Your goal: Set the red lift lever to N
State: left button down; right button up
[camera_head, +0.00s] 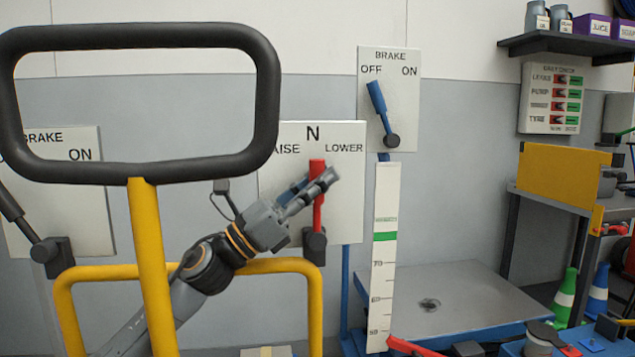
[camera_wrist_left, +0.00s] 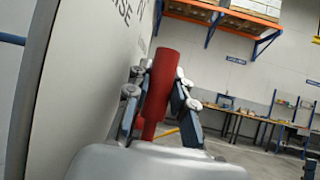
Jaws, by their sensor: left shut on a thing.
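The red lift lever (camera_head: 317,206) stands nearly upright on its white panel (camera_head: 345,215), its tip just below the letter N, between RAISE and LOWER. Its dark pivot (camera_head: 314,246) is at the panel's lower part. My left gripper (camera_head: 318,183) comes in from the lower left and is shut on the lever's upper part. In the left wrist view the red lever (camera_wrist_left: 161,85) lies between the two fingers (camera_wrist_left: 158,100), with its top end sticking out past them. My right gripper is not in view.
A blue brake lever (camera_head: 377,99) tilts toward OFF on the panel to the right. A black-handled frame (camera_head: 265,95) with yellow bars (camera_head: 150,270) stands in front of my left arm. Another brake panel (camera_head: 90,220) is at left. A metal platform (camera_head: 470,305) is at lower right.

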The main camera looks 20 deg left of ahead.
pick_arm(q)
jog(key=shift+a+r, duration=0.1)
jog(key=c, duration=1.4)
grip_release()
jog(key=shift+v, duration=3.8)
